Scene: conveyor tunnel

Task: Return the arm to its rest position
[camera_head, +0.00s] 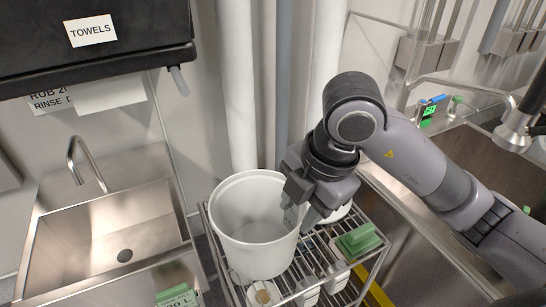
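My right arm comes in from the right side, bent at the elbow. Its gripper (301,217) points down at the right rim of a white bucket (240,245). The fingers are apart, with one at the inner side of the rim and the other outside it. Whether either finger touches the rim cannot be told. The bucket stands upright on a wire rack and looks empty, though its floor is only partly seen. My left gripper is not in view.
The wire rack (222,268) also holds green-topped items (358,240) and small containers. A steel sink with a tap (85,165) is at left, below a black towel dispenser (110,35). White vertical pipes (238,90) stand behind the bucket. Another steel basin (480,165) lies at right.

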